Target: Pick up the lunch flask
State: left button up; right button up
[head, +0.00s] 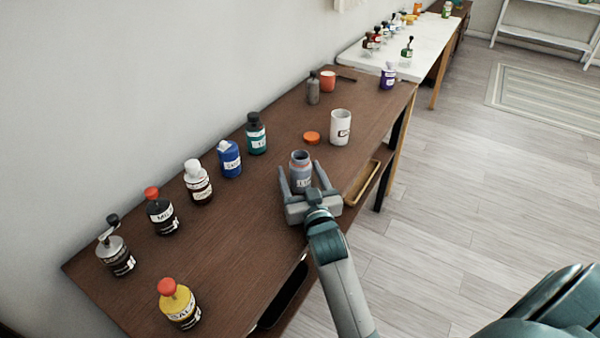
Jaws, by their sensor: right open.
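A grey-blue open-topped jar (301,160) with a pale label, which I take to be the lunch flask, stands upright on the brown wooden table. The label is too small to read for certain. My right gripper (299,169) is open at the table's front side, with one finger on either side of the jar. I cannot tell whether the fingers touch it. The palm hides part of the jar's base. An orange round lid (312,138) lies on the table just behind the jar. My left gripper is not in view.
A white mug (340,127) stands close behind and right of the jar. A green bottle (256,134), a blue bottle (229,158) and several others line the wall side. A yellow bottle (179,305) stands near. The brown table's (235,225) middle is clear.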

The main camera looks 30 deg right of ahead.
aim_at(303, 167)
jog(key=c, duration=1.2)
jog(key=shift+r, duration=0.25)
jog(key=shift+r, duration=1.75)
jog(key=shift+s+d+r, duration=1)
jog(key=shift+d+r, duration=0.15)
jog(key=shift+d, duration=0.5)
jog(key=shift+s+d+r, duration=1)
jog(key=shift+d+r, duration=0.2)
jog(key=shift+d, duration=0.45)
jog(key=shift+s+d+r, duration=1)
jog(key=shift+d+r, duration=0.15)
jog(key=shift+d, duration=0.5)
